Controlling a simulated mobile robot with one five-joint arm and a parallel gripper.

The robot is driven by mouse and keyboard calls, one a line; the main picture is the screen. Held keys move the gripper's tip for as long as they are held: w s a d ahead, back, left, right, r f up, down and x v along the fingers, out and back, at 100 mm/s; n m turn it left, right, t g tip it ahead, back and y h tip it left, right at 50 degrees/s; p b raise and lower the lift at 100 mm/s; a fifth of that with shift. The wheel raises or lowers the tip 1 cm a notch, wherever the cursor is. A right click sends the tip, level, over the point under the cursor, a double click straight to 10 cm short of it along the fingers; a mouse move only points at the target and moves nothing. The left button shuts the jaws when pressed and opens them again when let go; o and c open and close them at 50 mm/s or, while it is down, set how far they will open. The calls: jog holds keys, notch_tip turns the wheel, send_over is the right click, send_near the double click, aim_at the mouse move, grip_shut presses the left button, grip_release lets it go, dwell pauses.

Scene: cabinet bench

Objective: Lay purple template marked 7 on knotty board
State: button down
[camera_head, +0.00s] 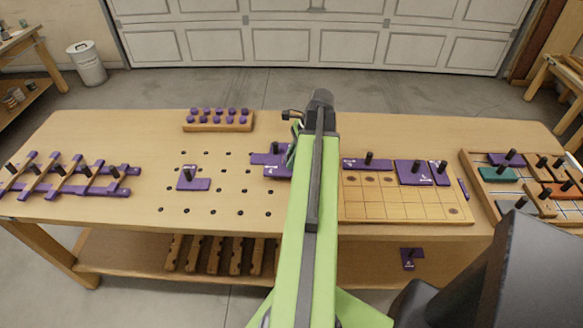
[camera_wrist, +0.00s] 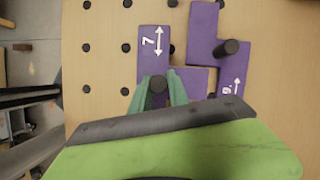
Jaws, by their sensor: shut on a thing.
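The purple template marked 7 (camera_wrist: 146,66) is L-shaped, with a white double arrow, and lies over the peg-hole area in the wrist view. My gripper (camera_wrist: 158,88) has its green fingers shut on the template's dark knob. In the head view, the template (camera_head: 276,172) shows just left of my arm, which hides part of it and my fingertips. I cannot tell whether it touches the bench. The knotty board (camera_head: 410,204), pale with grid lines and dark knots, lies right of my arm.
Another purple template (camera_wrist: 203,35) with a knob lies close beside it. Several purple templates (camera_head: 414,172) cover the board's far part; its near part is bare. A single template (camera_head: 196,184) lies left. A tray (camera_head: 483,186) stands right, a purple-knobbed block (camera_head: 218,125) at the back.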

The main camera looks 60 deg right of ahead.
notch_tip(320, 180, down, 4)
jog(key=b, duration=0.2)
jog(key=shift+r+b, duration=0.15)
jog(key=shift+b, duration=0.15)
jog(key=shift+r, duration=0.2)
jog(key=shift+f, duration=0.15)
jog(key=c, duration=1.3)
grip_release()
jog(key=shift+o, duration=0.2)
jog(key=shift+r+p, duration=0.5)
jog(key=shift+p, duration=0.05)
jog(key=p+v, duration=1)
jog(key=v, duration=0.1)
jog(key=shift+s+d, duration=0.15)
jog(key=shift+s, duration=0.05)
jog(key=shift+r, duration=0.1)
